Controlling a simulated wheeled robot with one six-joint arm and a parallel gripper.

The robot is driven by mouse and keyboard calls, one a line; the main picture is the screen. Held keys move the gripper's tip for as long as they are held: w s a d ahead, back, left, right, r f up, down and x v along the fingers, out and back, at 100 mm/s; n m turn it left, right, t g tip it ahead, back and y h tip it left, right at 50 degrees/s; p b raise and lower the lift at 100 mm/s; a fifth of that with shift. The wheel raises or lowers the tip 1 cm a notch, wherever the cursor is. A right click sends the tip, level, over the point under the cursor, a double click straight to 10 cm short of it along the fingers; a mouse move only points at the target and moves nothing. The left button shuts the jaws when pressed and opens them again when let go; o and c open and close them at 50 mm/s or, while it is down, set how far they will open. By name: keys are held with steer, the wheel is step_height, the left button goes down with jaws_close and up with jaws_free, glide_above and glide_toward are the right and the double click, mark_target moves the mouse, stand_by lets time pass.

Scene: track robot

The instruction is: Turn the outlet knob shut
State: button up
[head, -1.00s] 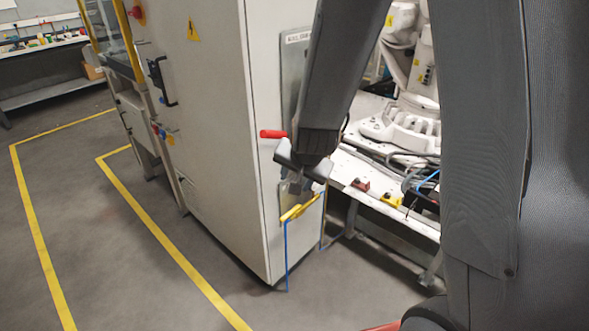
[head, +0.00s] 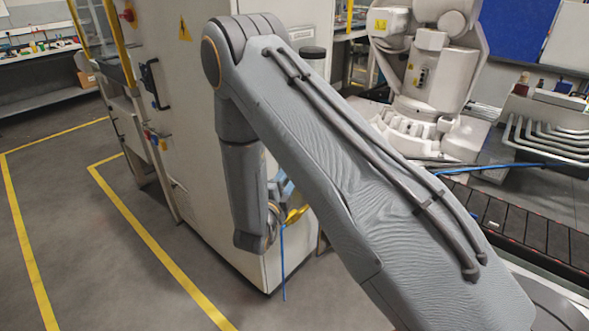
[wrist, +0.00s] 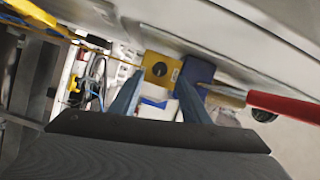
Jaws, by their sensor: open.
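In the wrist view, my gripper (wrist: 157,100) is open, with its two blue fingers apart and nothing between them. Beyond the fingertips is a yellow plate (wrist: 152,61) with a dark round knob (wrist: 160,69) on it, apart from the fingers. I cannot tell for sure that this is the outlet knob, or how it is turned. A red handle (wrist: 286,108) on a metal stem lies to the right of the fingers. In the head view, my arm hides most of the gripper and the cabinet front; a yellow piece (head: 297,213) shows just beside my wrist.
A blue block (wrist: 196,70) sits beside the yellow plate. The tall pale cabinet (head: 190,90) stands close behind my arm. A thin blue line (head: 282,262) hangs at its lower corner. A white robot arm (head: 425,75) stands behind at the right. The floor left is clear.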

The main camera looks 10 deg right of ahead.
steer(key=p+x, duration=0.1)
steer(key=x, duration=0.5)
steer(key=c, duration=1)
